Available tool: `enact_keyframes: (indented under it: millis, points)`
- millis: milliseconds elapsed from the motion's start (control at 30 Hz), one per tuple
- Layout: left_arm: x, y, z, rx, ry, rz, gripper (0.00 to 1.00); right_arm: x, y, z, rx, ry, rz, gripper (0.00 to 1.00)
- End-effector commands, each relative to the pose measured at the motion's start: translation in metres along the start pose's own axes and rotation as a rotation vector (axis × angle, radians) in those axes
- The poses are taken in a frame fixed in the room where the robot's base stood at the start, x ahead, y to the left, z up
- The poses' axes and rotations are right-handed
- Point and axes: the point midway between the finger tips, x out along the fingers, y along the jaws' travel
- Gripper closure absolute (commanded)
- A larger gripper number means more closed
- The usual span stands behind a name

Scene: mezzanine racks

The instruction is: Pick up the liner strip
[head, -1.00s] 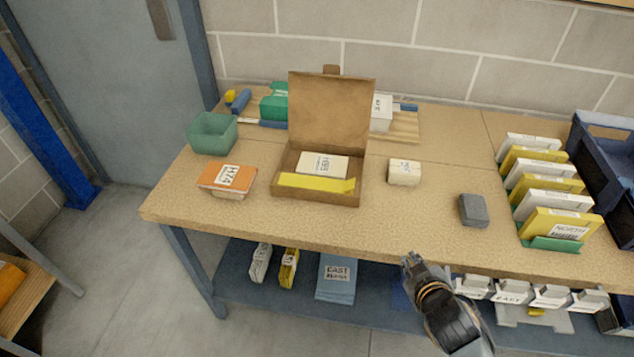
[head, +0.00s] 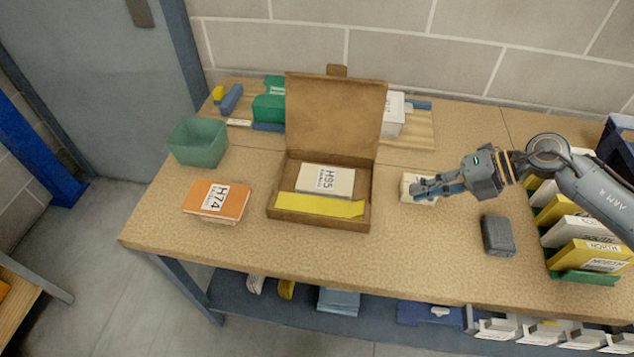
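A yellow strip (head: 320,205), which looks like the liner strip, lies along the front of the open brown cardboard box (head: 318,222). A white packet labelled H95 (head: 326,179) lies in the box behind it. My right gripper (head: 415,190) is to the right of the box, apart from the strip. Its fingers point left and overlap a small white block (head: 408,178) in the picture, hiding part of it. I cannot tell whether they touch the block or how far they are apart. My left gripper is not in view.
An orange book labelled H74 (head: 217,199) and a green bin (head: 198,142) stand left of the box. A grey block (head: 497,235) and a rack of yellow and white packets (head: 589,256) are to the right. The bench front (head: 400,265) is clear.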

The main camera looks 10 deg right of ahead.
Motion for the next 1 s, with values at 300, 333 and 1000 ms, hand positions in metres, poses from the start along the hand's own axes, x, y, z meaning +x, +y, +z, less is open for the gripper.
enact_keyframes:
  millis: [300, 333, 1000]
  points:
    - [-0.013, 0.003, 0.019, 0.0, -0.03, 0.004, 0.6, 0.042, -0.004, -0.002, 0.0, 0.014, -0.022, 0.92]
    - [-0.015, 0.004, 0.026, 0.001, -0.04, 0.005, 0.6, 0.048, -0.004, -0.002, 0.0, 0.014, -0.021, 0.92]
    - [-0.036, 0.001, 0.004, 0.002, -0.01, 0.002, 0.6, 0.129, -0.006, -0.002, 0.0, 0.013, -0.022, 0.92]
